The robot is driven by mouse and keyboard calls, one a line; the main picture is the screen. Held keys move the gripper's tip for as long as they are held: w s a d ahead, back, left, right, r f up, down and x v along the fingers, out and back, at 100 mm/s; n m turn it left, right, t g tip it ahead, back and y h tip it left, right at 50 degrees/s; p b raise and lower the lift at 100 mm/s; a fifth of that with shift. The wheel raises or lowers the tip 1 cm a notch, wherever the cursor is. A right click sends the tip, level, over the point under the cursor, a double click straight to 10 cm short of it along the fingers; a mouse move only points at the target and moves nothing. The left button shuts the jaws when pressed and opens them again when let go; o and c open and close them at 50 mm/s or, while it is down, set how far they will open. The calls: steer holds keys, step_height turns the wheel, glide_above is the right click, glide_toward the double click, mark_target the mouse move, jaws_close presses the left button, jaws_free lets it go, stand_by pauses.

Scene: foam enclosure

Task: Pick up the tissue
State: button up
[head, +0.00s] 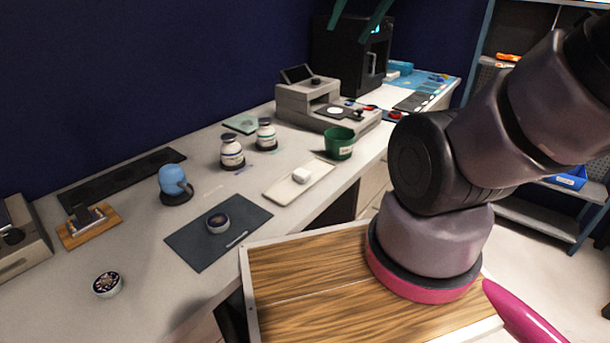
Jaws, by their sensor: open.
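A small white object (301,175) lies on a long cream tray (284,190) near the front edge of the grey-white worktop. It may be the tissue, but it is too small to tell, and nothing else in view is clearly a tissue. My gripper is not visible. My arm rises at the right and leaves the picture at the upper right.
A green cup (339,143) stands right of the tray, and two labelled bottles (232,152) (266,134) stand behind it. Left are a dark mat (190,243) with a round tin (217,221) and a blue rounded object (172,179). A grey machine (306,103) stands behind.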

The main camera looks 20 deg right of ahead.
steer(key=w, duration=0.1)
steer(key=m+g+y, duration=0.2)
steer(key=m+g, duration=0.5)
steer(key=g, duration=0.2)
glide_above(302, 172)
steer(key=w+d, duration=0.2)
steer(key=d, duration=0.2)
step_height(302, 172, down, 28)
steer(key=x, duration=1.1)
steer(key=shift+w+f, duration=0.1)
steer(key=shift+w, duration=0.1)
steer(key=shift+d, duration=0.1)
jaws_close()
step_height(302, 172, up, 10)
